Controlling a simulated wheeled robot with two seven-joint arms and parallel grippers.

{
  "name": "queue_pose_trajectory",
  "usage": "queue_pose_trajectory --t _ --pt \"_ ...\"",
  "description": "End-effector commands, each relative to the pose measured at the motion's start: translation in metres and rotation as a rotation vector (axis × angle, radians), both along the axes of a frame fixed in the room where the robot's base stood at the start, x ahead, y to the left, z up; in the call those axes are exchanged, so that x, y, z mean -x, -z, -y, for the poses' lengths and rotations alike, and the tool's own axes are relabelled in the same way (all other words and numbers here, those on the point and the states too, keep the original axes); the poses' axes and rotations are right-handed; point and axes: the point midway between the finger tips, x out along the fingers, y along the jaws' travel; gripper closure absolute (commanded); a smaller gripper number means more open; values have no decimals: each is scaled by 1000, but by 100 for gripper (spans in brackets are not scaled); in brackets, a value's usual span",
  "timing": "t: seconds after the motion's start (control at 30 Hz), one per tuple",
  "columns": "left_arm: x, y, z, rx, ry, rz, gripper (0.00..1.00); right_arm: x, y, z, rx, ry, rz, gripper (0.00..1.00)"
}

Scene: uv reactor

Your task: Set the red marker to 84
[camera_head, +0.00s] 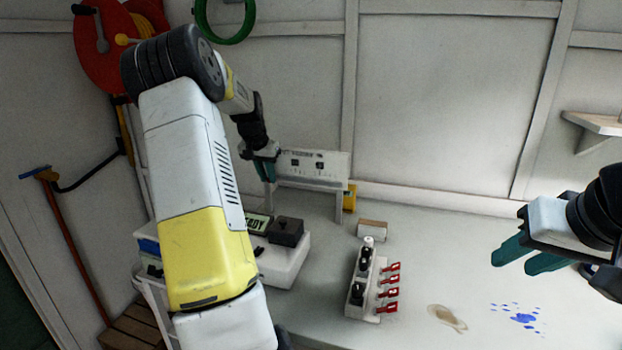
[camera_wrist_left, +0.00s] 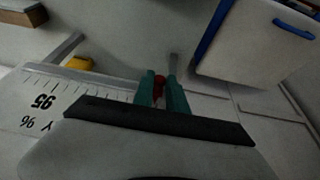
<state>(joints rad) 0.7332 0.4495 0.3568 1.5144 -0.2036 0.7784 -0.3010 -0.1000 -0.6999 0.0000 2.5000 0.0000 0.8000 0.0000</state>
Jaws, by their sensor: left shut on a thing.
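The white scale panel (camera_head: 325,163) stands on legs at the back of the table. My left gripper (camera_head: 265,168) is at the panel's left end in the head view. In the left wrist view the teal fingers (camera_wrist_left: 161,92) are shut on the small red marker (camera_wrist_left: 159,84), at the edge of the scale panel (camera_wrist_left: 75,98). The scale's ticks and an upside-down "95" show there; the marker's exact reading cannot be told. The marker is hidden in the head view. My right gripper (camera_head: 518,257) is open and empty above the table's right side.
A white device with a display (camera_head: 259,223) and dark box (camera_head: 287,231) stands at left. A block with red tags (camera_head: 358,285) stands mid-table. A small box (camera_head: 372,229) and a yellow object (camera_head: 350,198) are near the panel. Brown and blue stains mark the clear right side.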

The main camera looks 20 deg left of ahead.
Motion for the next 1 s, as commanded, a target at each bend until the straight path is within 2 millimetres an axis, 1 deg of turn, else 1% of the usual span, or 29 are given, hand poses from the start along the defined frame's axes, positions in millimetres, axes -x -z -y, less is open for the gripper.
queue_pose_trajectory --t 0.03,0.13,0.23,0.47,0.5,0.57,0.6,0.87,1.0 --pt "0 -1 -10 0 -3 4 100 0 0 0 0 0 0 64" --pt "1 -1 -21 -1 1 4 100 0 0 0 0 0 0 64" --pt "1 -1 -25 -1 1 4 100 0 0 0 0 0 0 64" --pt "1 -1 -27 -4 -2 5 100 0 0 0 0 0 0 64" --pt "1 -1 -27 -4 -2 5 80 0 0 0 0 0 0 64" --pt "2 -1 -28 -5 -2 5 69 0 0 0 0 0 0 64" --pt "2 -1 -27 -5 -2 5 61 0 0 0 0 0 0 64" --pt "1 -1 -25 -1 1 3 61 0 0 0 0 0 0 64" --pt "4 -8 -25 -2 0 4 61 0 0 0 0 0 0 64"
